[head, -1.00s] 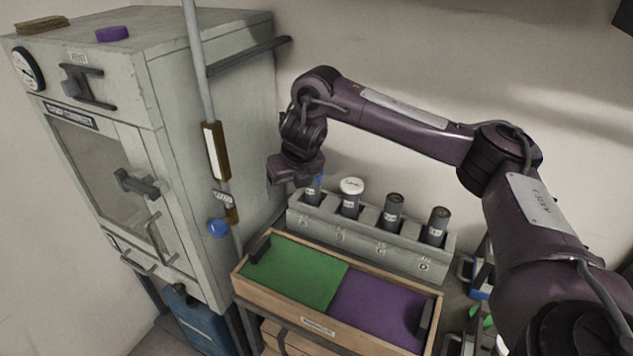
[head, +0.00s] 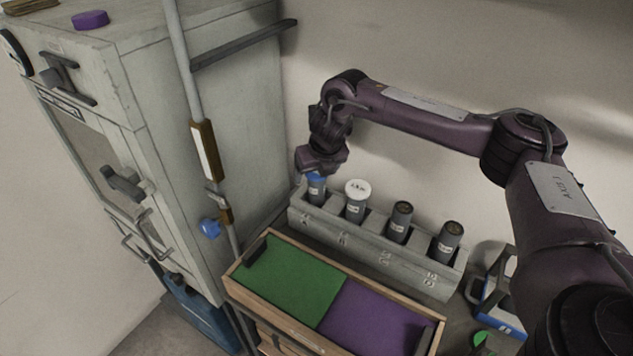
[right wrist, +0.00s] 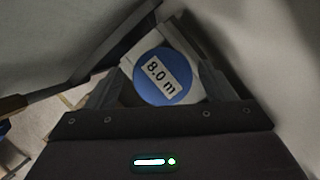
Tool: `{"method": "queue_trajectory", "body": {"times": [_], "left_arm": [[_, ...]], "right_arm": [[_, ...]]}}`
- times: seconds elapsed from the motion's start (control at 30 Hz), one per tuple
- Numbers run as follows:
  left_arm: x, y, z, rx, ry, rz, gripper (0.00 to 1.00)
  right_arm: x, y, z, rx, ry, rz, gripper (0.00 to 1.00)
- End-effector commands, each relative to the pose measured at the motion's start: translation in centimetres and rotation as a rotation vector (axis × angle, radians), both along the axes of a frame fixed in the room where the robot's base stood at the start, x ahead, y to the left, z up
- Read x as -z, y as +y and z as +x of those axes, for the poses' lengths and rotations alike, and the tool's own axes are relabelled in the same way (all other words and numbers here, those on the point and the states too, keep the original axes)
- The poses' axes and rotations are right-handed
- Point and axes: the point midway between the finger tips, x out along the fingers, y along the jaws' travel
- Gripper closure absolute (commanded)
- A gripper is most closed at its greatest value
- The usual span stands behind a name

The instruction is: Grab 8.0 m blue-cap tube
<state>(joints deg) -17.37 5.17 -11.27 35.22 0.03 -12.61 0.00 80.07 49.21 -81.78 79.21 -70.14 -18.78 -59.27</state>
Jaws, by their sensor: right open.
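The blue-cap tube (head: 315,188) stands upright in the leftmost slot of the grey rack (head: 378,246). In the right wrist view its blue cap (right wrist: 158,77) carries a white label reading "8.0 m". My right gripper (head: 314,172) is open just above the cap in the head view. In the right wrist view the fingers (right wrist: 160,88) lie on either side of the cap, apart from each other. I cannot tell whether they touch it. My left gripper is not in view.
A white-cap tube (head: 356,200) and two dark-topped tubes (head: 400,221) (head: 447,241) stand in the other slots. A wooden tray with green (head: 287,276) and purple (head: 368,318) halves lies in front. A grey cabinet (head: 215,110) stands left, with a vertical pole (head: 187,80) beside it.

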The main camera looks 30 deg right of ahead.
Motion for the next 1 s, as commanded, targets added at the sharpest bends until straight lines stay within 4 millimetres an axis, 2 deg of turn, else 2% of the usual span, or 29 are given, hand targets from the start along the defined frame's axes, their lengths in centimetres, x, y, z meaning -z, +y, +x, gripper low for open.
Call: {"method": "queue_trajectory", "body": {"times": [0.03,0.2,0.43,0.83,0.87,1.0], "left_arm": [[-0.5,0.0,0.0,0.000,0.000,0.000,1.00],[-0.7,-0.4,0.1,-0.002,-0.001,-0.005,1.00],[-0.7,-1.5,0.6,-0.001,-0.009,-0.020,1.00],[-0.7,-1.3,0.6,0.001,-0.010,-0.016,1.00],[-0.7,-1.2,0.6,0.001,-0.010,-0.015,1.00],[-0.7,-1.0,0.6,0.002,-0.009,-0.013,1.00]], "right_arm": [[0.5,-0.1,0.2,0.000,0.003,-0.001,0.23],[2.0,-0.1,0.8,0.000,0.001,-0.001,0.23],[2.1,-0.1,0.9,0.000,-0.001,0.000,0.23],[2.1,-0.1,0.9,0.000,-0.001,-0.001,0.76],[2.1,-0.1,0.9,0.000,-0.001,0.000,0.79],[2.0,-0.1,0.9,0.001,-0.002,0.000,0.79]]}}
